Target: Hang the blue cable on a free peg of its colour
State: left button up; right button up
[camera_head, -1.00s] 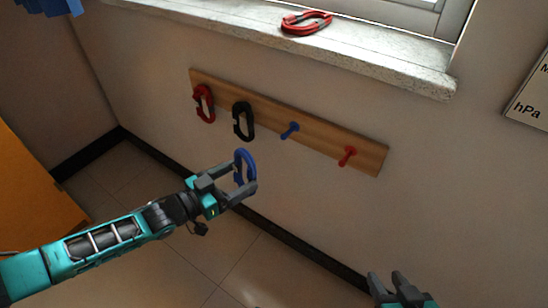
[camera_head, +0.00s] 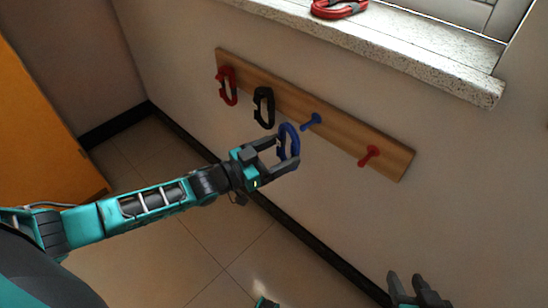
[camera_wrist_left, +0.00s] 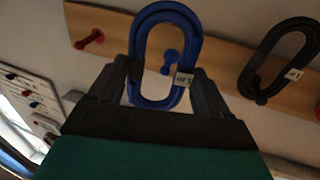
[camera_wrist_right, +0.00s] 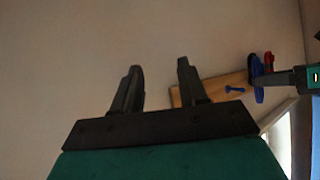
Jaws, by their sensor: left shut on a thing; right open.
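The blue cable (camera_head: 289,141) is a coiled loop held in my left gripper (camera_head: 282,158), which is shut on it. It hangs just in front of and below-left of the bare blue peg (camera_head: 311,122) on the wooden board (camera_head: 340,128). In the left wrist view the blue cable (camera_wrist_left: 163,22) is between the fingers, and the blue peg (camera_wrist_left: 172,62) shows through its loop; I see a gap in depth in the head view. My right gripper (camera_head: 420,284) is open and empty at the lower right; it also shows in the right wrist view (camera_wrist_right: 158,85).
A black cable (camera_head: 263,107) and a red cable (camera_head: 226,86) hang on the board's left part. A red peg (camera_head: 369,157) at the right is bare. Another red cable (camera_head: 340,8) lies on the window sill (camera_head: 430,60) above.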

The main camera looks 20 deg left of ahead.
pick_arm(q)
jog(key=shift+w+d+f+b, duration=0.25)
jog(key=shift+w+d+b, duration=0.25)
jog(key=shift+w+b, duration=0.65)
jog(key=shift+w+d+f+b, duration=0.25)
jog(key=shift+w+d+b, duration=0.2)
jog(key=shift+w+b, duration=0.7)
jog(key=shift+w+d+f+b, duration=0.25)
jog(key=shift+w+d+b, duration=0.4)
jog(key=shift+w, duration=0.85)
pick_arm(e)
jog(key=shift+w+a+f, duration=0.1)
jog(key=shift+a+f, duration=0.1)
jog(key=shift+f, duration=0.5)
jog(key=shift+w+a+f, duration=0.1)
jog(key=shift+a+f, duration=0.1)
jog(key=shift+f, duration=0.5)
jog(key=shift+w+a+f, duration=0.1)
jog(key=shift+a+f, duration=0.1)
jog(key=shift+f, duration=0.5)
pick_arm(q)
jog(key=shift+a, duration=0.15)
pick_arm(e)
jog(key=shift+r+y, duration=0.1)
jog(key=shift+y, duration=0.2)
pick_arm(q)
jog(key=o, duration=1)
jog(key=shift+f, duration=0.1)
